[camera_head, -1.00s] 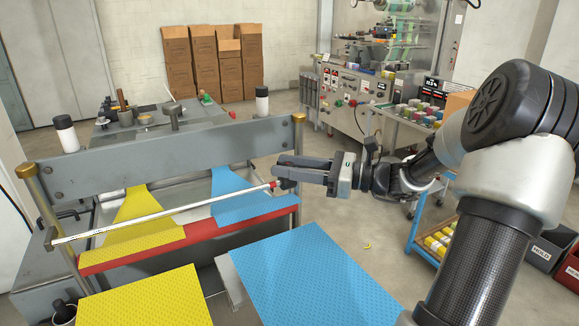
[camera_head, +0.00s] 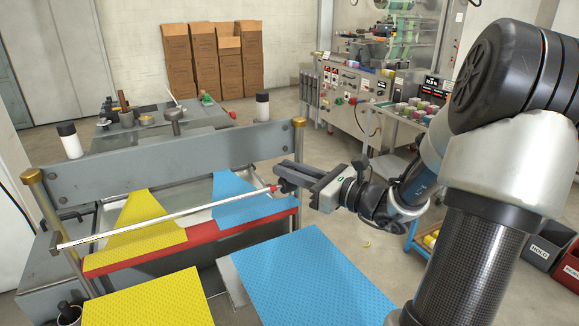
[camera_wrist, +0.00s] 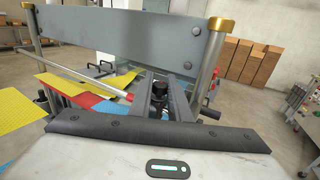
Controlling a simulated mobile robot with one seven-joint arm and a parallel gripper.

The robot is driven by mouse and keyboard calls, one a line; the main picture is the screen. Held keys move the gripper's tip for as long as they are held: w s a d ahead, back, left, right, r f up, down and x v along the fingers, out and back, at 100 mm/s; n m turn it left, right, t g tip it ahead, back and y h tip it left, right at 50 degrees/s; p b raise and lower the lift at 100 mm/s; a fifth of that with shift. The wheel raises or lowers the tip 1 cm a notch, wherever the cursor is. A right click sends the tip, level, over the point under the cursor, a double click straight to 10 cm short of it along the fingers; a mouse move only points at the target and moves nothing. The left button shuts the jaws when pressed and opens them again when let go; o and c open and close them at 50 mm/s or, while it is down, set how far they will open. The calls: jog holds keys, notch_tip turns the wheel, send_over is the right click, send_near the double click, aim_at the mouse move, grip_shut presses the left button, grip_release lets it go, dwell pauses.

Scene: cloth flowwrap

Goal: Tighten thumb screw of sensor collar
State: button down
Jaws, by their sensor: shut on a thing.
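A white measuring rod (camera_head: 165,217) runs across the front of the machine, above the yellow and blue webs. At its right end is a small red-and-dark sensor collar (camera_head: 275,188). My gripper (camera_head: 281,176) is at this collar, its body tilted down to the right. In the wrist view, my gripper (camera_wrist: 164,88) is shut on a black knob (camera_wrist: 159,90), which appears to be the thumb screw. The fingers cover much of the collar, so the thread and any gap are hidden.
A grey crossbeam (camera_head: 170,158) stands between brass-capped posts, close behind the gripper. Yellow (camera_head: 145,298) and blue (camera_head: 310,280) sheets lie in front, with a red bar (camera_head: 190,245) behind them. A cart and coloured bins are at the right.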

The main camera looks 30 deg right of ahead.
jog(key=m+t+h+b, duration=0.1)
jog(key=m+h, duration=0.1)
jog(key=h, duration=0.1)
jog(key=m+h+b, duration=0.1)
jog(key=m+h, duration=0.1)
jog(key=h, duration=0.1)
jog(key=shift+a+f+t, duration=0.2)
jog(key=shift+t, duration=0.2)
jog(key=shift+d+r+m+h+b, duration=0.15)
jog(key=shift+m+h+b, duration=0.9)
jog(key=shift+h, duration=0.65)
jog(key=c, duration=1.7)
grip_release()
jog(key=shift+o, duration=0.2)
jog(key=shift+s+d, duration=0.1)
